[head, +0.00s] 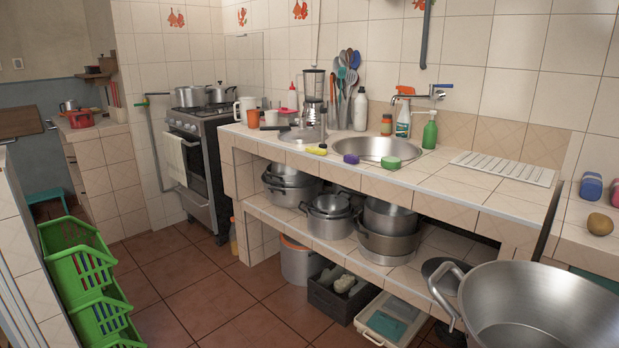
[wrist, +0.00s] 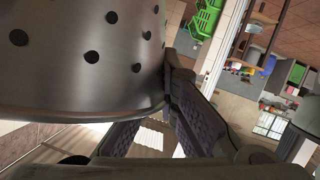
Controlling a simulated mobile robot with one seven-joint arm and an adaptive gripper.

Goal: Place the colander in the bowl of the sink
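The colander (wrist: 85,60), grey metal with round holes, fills the upper left of the wrist view. My gripper (wrist: 168,100) has its fingers closed together at the colander's edge, gripping it there. In the head view a large, wide metal vessel with a loop handle, which looks like the colander (head: 500,305), is close at the lower right, cut by the frame edge. My gripper is not seen in the head view. The round steel sink bowl (head: 368,147) is set in the tiled counter, empty as far as I can see, well away from the colander.
A purple sponge (head: 351,159) and green sponge (head: 390,163) lie at the sink's front rim. A green soap bottle (head: 430,130) and spray bottle (head: 403,118) stand behind, near the faucet (head: 436,92). A white drainboard (head: 503,168) lies right. Pots (head: 388,245) fill the shelf below.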

